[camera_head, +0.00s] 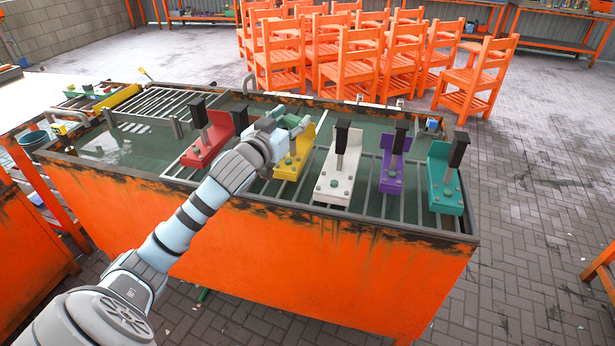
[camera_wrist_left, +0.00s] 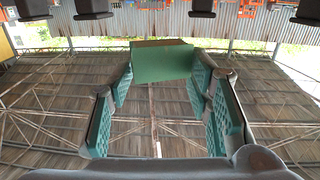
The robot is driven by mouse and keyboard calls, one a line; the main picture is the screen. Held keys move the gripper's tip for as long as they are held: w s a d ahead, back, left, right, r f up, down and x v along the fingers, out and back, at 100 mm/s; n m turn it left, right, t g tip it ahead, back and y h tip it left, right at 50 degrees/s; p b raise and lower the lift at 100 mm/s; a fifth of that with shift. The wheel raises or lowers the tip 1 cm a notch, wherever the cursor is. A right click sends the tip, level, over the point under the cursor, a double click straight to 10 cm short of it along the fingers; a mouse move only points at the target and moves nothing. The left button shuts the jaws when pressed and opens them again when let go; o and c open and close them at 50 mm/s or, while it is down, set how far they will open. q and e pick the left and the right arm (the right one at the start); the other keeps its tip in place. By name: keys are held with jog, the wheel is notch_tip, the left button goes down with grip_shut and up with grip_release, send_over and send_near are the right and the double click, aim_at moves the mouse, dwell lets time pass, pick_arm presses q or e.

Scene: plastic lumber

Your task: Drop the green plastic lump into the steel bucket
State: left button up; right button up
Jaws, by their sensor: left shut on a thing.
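The green plastic lump (camera_wrist_left: 160,62) is a flat-faced green block with a brownish upper face. It sits between the far ends of my left gripper's fingers in the left wrist view (camera_wrist_left: 160,85). The gripper is shut on it. In the head view my left gripper (camera_head: 294,124) is over the orange tank, just above the yellow lever piece; the lump is hard to make out there. A small round dark vessel (camera_head: 34,140) stands at the far left beside the tank. I cannot tell whether it is the steel bucket. My right gripper is out of view.
The orange tank (camera_head: 290,268) holds greenish water and metal rails. Red (camera_head: 207,146), yellow (camera_head: 291,162), white (camera_head: 335,180), purple (camera_head: 392,172) and teal (camera_head: 444,190) pieces with upright black handles stand along it.

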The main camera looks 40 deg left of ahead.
aim_at(293, 193)
pick_arm(q)
notch_tip(293, 193, down, 19)
jog(key=b, duration=0.5)
jog(key=shift+f+b, duration=0.2)
jog(key=shift+b, duration=0.2)
jog(key=shift+r, duration=0.1)
jog(key=o, duration=1.1)
jog(key=v, duration=1.2)
